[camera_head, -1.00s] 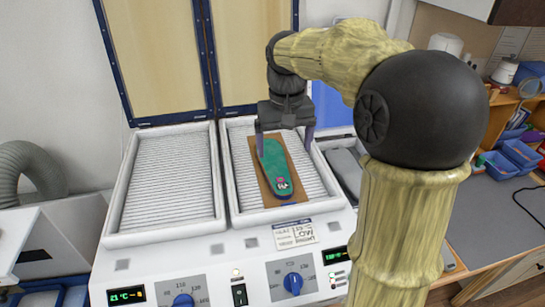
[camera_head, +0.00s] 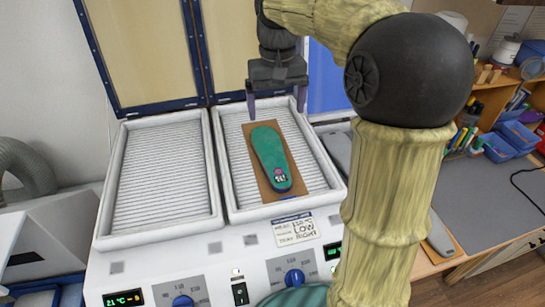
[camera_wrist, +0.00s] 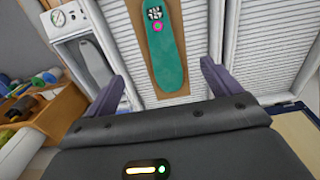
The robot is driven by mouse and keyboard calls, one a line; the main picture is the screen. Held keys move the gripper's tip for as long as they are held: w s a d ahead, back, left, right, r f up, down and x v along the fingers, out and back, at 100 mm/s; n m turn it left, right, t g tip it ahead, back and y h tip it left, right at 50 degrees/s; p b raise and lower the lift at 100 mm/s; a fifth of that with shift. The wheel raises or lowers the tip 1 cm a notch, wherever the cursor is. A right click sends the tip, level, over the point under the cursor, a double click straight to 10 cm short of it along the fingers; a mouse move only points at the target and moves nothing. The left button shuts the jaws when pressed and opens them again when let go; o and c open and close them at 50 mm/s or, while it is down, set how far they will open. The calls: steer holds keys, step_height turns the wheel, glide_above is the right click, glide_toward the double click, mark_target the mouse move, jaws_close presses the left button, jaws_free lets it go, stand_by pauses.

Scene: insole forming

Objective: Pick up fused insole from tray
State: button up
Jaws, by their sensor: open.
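The green fused insole (camera_head: 270,155) lies on a brown board (camera_head: 300,178) in the right tray (camera_head: 329,196) of the heating machine. A printed mark and a pink ring show at its near end. It also shows in the wrist view (camera_wrist: 165,50), ahead of the fingers. My gripper (camera_head: 276,108) is open and empty, above the far end of the right tray. Its purple fingers (camera_wrist: 161,88) are spread wider than the insole and stand apart from it. The insole is fully uncovered in the head view.
The left tray (camera_head: 215,212) is empty. Raised lids with blue frames (camera_head: 207,100) stand behind both trays. A control panel (camera_head: 240,270) runs along the front. A workbench (camera_head: 470,205) with blue bins (camera_head: 520,133) is at right.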

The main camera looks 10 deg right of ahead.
steer(key=p, duration=0.3)
glide_above(276, 166)
steer(key=f, duration=1.1)
steer(key=shift+w+f, duration=0.3)
steer(key=shift+f, duration=0.35)
steer(key=shift+s+f+p, duration=0.2)
steer(key=shift+f+p, duration=0.3)
steer(key=shift+p, duration=0.1)
step_height(276, 166, down, 4)
steer(key=shift+s+r+p, duration=0.15)
steer(key=shift+r+p, duration=0.1)
steer(key=shift+p, duration=0.5)
steer(key=shift+f, duration=0.35)
